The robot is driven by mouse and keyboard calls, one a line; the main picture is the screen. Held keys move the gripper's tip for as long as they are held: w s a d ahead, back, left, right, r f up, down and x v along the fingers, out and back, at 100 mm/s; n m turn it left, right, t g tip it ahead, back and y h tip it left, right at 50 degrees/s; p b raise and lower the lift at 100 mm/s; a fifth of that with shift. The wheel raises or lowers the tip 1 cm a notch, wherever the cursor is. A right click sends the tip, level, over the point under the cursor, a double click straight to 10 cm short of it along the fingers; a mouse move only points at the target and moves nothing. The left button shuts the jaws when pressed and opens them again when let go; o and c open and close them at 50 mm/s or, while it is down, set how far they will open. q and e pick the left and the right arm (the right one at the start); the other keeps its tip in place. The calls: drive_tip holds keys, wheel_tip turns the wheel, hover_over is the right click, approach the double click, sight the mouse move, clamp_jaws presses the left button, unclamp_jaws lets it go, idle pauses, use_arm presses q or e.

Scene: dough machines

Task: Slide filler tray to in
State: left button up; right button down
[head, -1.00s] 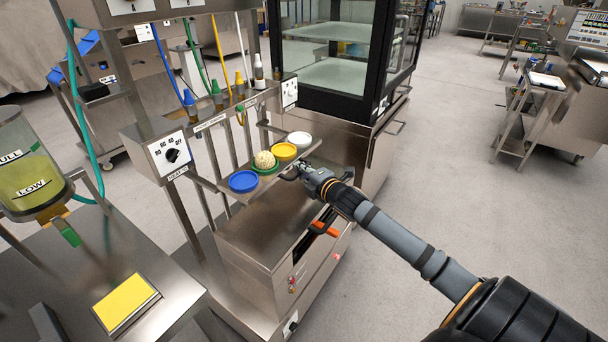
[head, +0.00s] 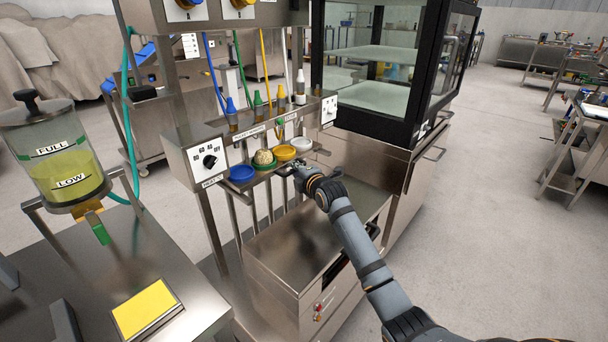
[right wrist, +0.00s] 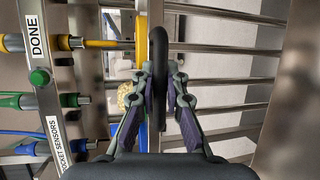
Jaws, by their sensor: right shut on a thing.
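The filler tray (head: 262,178) is a narrow metal shelf under the control panel of the steel filling machine. It carries a row of cups: blue (head: 242,173), green with a pale dough ball (head: 264,160), yellow (head: 285,152) and white (head: 301,144). My right gripper (head: 297,171) is at the tray's front edge, near the yellow and white cups. In the right wrist view its fingers (right wrist: 159,80) are closed on a dark bar, the tray handle (right wrist: 158,45). The dough ball shows beside them there, partly hidden. My left gripper is not in view.
A steel cabinet (head: 300,255) is below. A glass case (head: 385,65) stands behind right. Open floor lies to the right.

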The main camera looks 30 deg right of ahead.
drive_tip(key=shift+w+r, duration=0.15)
drive_tip(key=c, duration=1.4)
unclamp_jaws()
drive_tip(key=shift+w+a, duration=0.1)
drive_tip(key=shift+o, duration=0.2)
drive_tip(key=s+r, duration=0.2)
drive_tip(key=s, duration=0.9)
drive_tip(key=shift+s, duration=0.4)
